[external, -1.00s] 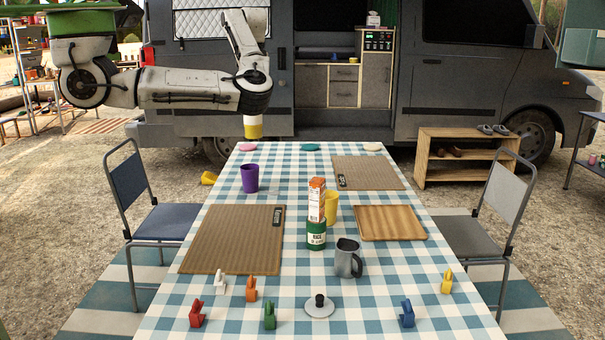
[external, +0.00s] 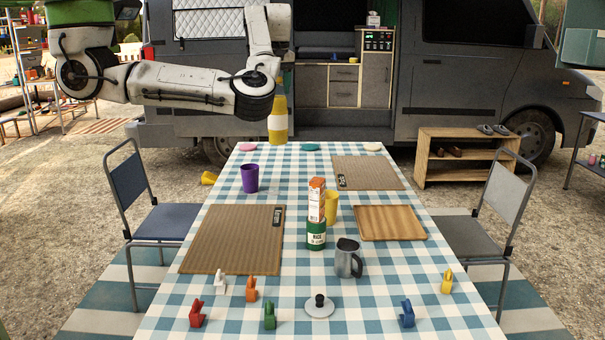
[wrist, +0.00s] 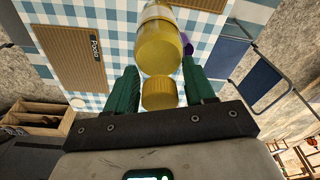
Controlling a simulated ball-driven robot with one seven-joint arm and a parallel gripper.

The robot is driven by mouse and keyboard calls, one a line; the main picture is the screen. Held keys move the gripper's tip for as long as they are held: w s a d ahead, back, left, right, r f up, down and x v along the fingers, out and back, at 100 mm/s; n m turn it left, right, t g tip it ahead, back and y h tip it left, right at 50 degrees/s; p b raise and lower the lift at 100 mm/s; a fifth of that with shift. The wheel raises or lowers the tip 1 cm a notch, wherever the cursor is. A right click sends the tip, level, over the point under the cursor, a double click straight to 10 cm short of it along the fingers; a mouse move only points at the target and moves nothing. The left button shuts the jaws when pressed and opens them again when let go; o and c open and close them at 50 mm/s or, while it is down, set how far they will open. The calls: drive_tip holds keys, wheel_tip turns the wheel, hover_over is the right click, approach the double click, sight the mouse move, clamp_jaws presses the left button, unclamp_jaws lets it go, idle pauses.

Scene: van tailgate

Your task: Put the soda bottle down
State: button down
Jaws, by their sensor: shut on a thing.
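The soda bottle (external: 278,118) is yellow with a pale band and hangs upright near the far edge of the checked table (external: 290,190). In the wrist view the bottle (wrist: 158,45) points away from me, its yellow cap (wrist: 160,94) nearest. My gripper (wrist: 161,76) is shut on the bottle, with green fingers on either side of its top. In the external view my arm hides the fingers. I cannot tell whether the bottle's base touches the table.
Pink (external: 248,147), teal (external: 310,147) and cream (external: 373,147) discs line the far edge. A purple cup (external: 250,178) and a ribbed mat (external: 368,173) are nearer. Clear cloth lies between the discs and mats.

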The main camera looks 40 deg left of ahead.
drive_tip(key=s+d+m+p, duration=0.2)
drive_tip(key=s+d+m, duration=0.25)
drive_tip(key=d, duration=0.85)
drive_tip(key=s+d+m+p, duration=0.3)
drive_tip(key=s+d+m, duration=0.15)
drive_tip(key=d, duration=0.85)
drive_tip(key=s+d+m+h+p, duration=0.15)
drive_tip(key=s+d+m, duration=0.25)
drive_tip(key=s+d, duration=0.65)
drive_tip(key=s+d+m+h+p, duration=0.1)
drive_tip(key=s+d+m+p, duration=0.25)
drive_tip(key=s+d, duration=0.65)
wheel_tip(320, 180, down, 11)
drive_tip(key=s+a, duration=0.3)
drive_tip(key=w+d+f+b, duration=0.7)
drive_tip(key=w+d+f, duration=0.2)
drive_tip(key=f, duration=0.3)
drive_tip(key=shift+w+d+f+m+t, duration=0.35)
drive_tip(key=shift+w+t, duration=0.05)
drive_tip(key=shift+w, duration=0.4)
